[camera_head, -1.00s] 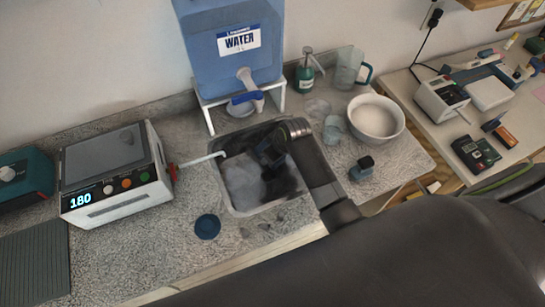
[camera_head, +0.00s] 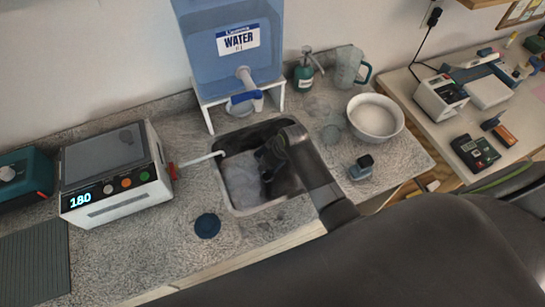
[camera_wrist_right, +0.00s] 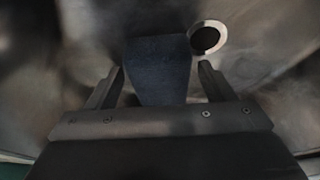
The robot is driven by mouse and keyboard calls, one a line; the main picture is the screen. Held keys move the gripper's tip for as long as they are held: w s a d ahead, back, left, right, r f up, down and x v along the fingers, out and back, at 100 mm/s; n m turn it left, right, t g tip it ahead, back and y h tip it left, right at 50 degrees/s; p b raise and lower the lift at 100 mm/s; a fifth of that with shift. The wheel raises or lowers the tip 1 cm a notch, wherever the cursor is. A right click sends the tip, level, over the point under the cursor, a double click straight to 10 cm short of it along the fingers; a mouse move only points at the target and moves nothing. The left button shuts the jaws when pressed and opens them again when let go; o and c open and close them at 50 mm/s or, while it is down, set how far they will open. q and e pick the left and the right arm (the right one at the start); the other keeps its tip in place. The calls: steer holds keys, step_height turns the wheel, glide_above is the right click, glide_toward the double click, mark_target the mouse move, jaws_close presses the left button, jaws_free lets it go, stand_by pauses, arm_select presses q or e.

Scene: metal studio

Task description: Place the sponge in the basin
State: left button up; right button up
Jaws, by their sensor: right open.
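The basin (camera_head: 262,207) is a dark sunken sink in the speckled counter, with a pale patch on the left of its floor. My right gripper (camera_head: 266,162) reaches down inside it. In the right wrist view, the fingers of the right gripper (camera_wrist_right: 161,72) are open. A dark blue block, apparently the sponge (camera_wrist_right: 160,85), lies between and beyond the fingertips, with a gap on each side. The basin's round drain (camera_wrist_right: 207,38) shows close beside it. In the head view the sponge cannot be made out apart from the dark gripper. My left gripper is out of view.
A water jug (camera_head: 235,65) on a white stand (camera_head: 284,98) is behind the basin. A white bowl (camera_head: 376,117), clear cup (camera_head: 333,133) and small blue-grey object (camera_head: 362,167) stand right of it. A dark blue disc (camera_head: 207,226) lies in front; a white device (camera_head: 115,175) stands left.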

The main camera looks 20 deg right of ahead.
steer(key=shift+r, duration=0.1)
steer(key=v, duration=1.2)
stand_by(0.4)
